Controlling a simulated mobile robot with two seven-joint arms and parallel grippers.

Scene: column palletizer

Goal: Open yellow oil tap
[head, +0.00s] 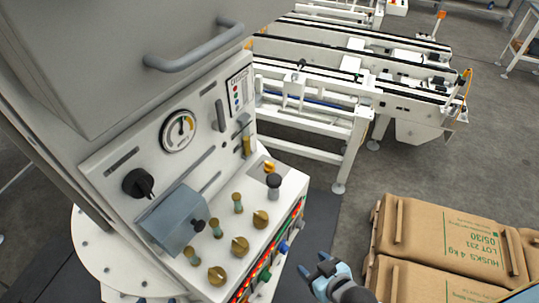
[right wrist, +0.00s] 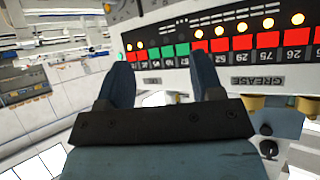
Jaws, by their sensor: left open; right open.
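A grey machine panel (head: 225,165) carries several brass-yellow knobs, including one (head: 240,245) near the front and one (head: 217,275) below it. A yellow-orange knob (head: 269,167) sits at the back right, and a yellow handle (head: 247,144) sits in a slot. I cannot tell which is the oil tap. On the front face are a blue tap (head: 284,247) and a green tap (head: 265,275). My right gripper (head: 313,264) is open and empty, right of that face; its fingers show in the right wrist view (right wrist: 161,62). My left gripper (head: 155,300) barely shows at the bottom edge.
A row of red and green labelled keys (right wrist: 240,43) with lamps faces my right gripper, above a GREASE label (right wrist: 256,81). Brown husk sacks (head: 450,240) lie at right. A white conveyor (head: 330,85) stands behind. A grey box (head: 172,220) juts from the panel.

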